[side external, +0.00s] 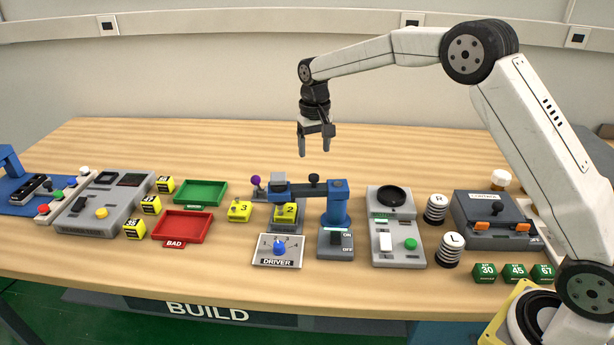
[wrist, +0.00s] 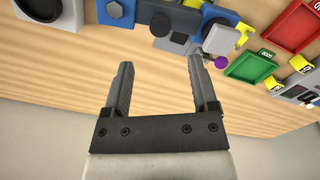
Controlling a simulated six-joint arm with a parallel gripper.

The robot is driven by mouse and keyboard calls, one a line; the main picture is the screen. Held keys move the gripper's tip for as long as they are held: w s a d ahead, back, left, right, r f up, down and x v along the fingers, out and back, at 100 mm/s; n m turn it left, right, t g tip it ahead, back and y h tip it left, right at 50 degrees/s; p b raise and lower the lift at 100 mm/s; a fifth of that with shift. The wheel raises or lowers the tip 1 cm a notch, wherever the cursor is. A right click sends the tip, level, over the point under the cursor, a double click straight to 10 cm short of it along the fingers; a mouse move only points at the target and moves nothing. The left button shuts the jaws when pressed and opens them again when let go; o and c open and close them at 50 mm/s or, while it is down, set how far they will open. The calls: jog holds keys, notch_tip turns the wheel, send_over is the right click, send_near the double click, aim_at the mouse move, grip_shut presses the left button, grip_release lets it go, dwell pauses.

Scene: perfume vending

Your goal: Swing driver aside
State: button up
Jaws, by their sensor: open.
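A black knob (side external: 314,180) stands up on the arm. The arm's grey-topped head (side external: 279,184) is over the yellow block marked 2 (side external: 286,211). In the wrist view the blue post (wrist: 114,12) and black knob (wrist: 160,25) show at the top, beyond the fingertips. My gripper (side external: 316,152) is open and empty, pointing down above and behind the arm, touching nothing. Both fingers show in the wrist view (wrist: 160,80).
A DRIVER dial (side external: 279,250) and ON/OFF switch (side external: 336,240) sit in front. A purple-knobbed lever (side external: 256,181) and yellow block 3 (side external: 240,210) are left. Green (side external: 200,193) and red BAD (side external: 184,225) trays lie farther left. A grey panel (side external: 397,250) is right. The table behind is clear.

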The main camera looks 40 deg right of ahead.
aim_at(314, 176)
jog(key=shift+f, duration=0.15)
jog(key=shift+f, duration=3.7)
grip_shut()
